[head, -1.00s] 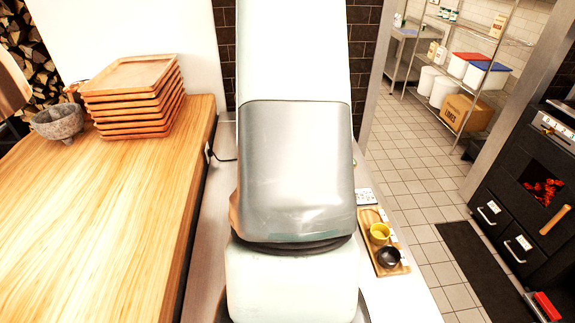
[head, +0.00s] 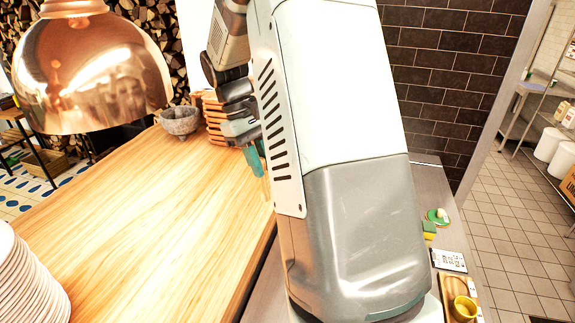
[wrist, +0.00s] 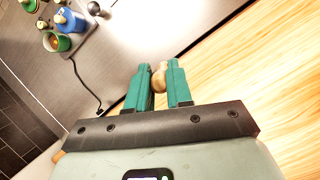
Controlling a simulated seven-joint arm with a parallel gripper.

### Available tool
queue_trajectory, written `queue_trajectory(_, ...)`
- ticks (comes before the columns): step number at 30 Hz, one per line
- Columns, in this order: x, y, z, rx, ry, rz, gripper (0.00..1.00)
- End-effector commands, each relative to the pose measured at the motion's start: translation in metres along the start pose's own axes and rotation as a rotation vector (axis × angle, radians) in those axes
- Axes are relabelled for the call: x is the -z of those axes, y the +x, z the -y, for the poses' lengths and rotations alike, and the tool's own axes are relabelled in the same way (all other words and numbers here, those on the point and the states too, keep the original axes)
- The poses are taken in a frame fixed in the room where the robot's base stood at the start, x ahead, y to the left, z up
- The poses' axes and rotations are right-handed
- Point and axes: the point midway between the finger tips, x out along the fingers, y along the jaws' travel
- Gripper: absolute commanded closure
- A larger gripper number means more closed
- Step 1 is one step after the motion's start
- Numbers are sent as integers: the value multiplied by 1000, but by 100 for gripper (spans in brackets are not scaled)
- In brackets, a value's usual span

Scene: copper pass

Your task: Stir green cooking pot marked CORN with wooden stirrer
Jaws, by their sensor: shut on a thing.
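My gripper (wrist: 159,84) has teal fingers shut on a light wooden piece, which looks like the rounded end of the wooden stirrer (wrist: 159,76). In the head view my gripper (head: 256,158) hangs over the wooden counter's right edge, partly behind my arm, and the stirrer is hard to make out there. No pot with a readable CORN mark shows. A small green vessel (wrist: 60,42) with orange-brown contents is at the upper left of the wrist view, well away from my gripper; I cannot tell whether it is the pot.
A blue item (wrist: 71,20) stands beside the green vessel, and a black cord (wrist: 86,82) lies nearby. Stacked wooden trays (head: 213,118) and a stone bowl (head: 180,121) stand at the counter's back. A copper lamp (head: 90,75) hangs left. The counter's middle is clear.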

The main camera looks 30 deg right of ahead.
Motion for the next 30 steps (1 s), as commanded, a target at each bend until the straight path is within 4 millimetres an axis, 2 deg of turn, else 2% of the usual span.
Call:
queue_trajectory(3,8,-10,11,2,30,-2,100)
queue_trajectory(5,14,-12,8,-7,30,-4,100)
queue_trajectory(11,22,-4,-22,-51,-45,-14,100)
queue_trajectory(17,27,12,-64,-105,-154,-29,100)
queue_trajectory(20,27,24,-93,-141,-231,-39,100)
queue_trajectory(23,25,40,-130,-185,-327,-53,100)
queue_trajectory(30,2,90,-236,-323,-637,-103,100)
